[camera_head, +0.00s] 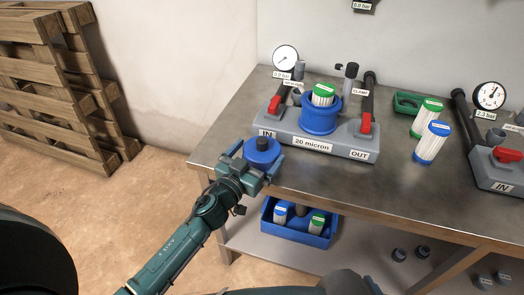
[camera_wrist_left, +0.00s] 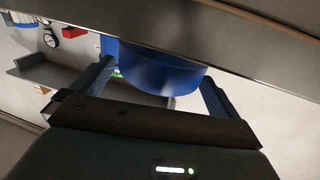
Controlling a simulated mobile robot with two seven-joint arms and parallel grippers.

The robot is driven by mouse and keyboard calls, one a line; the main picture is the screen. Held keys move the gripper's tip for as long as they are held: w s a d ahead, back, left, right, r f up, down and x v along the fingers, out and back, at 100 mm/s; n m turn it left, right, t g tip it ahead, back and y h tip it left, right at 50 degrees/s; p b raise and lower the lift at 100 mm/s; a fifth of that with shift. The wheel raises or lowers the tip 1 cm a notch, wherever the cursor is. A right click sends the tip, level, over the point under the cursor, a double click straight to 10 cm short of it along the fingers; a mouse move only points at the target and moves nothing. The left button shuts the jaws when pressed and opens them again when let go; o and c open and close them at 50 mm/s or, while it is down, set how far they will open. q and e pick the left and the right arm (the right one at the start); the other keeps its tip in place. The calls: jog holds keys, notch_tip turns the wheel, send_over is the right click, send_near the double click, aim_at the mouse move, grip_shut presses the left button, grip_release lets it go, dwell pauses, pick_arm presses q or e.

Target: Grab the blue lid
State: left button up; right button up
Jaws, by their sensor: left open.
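The blue lid (camera_head: 262,149), round with a dark knob on top, is at the table's front edge, left of the 20 micron manifold. My left gripper (camera_head: 258,158) is open, with its fingers on either side of the lid. In the left wrist view the lid (camera_wrist_left: 155,68) shows between the two spread fingers (camera_wrist_left: 158,88); I cannot tell whether they touch it. My right gripper is not in view.
The manifold (camera_head: 312,146) holds an open blue housing (camera_head: 320,119) with a green-topped filter (camera_head: 323,92). Two loose filters (camera_head: 432,142) and a green tray (camera_head: 405,103) stand to its right. A blue crate (camera_head: 300,234) is on the lower shelf. Pallets (camera_head: 60,80) stand left.

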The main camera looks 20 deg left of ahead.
aim_at(262, 148)
pick_arm(q)
jog(key=shift+x, duration=1.55)
jog(key=shift+f, duration=0.1)
jog(key=shift+c, duration=0.2)
jog(key=c, duration=0.6)
jog(key=shift+c, duration=0.2)
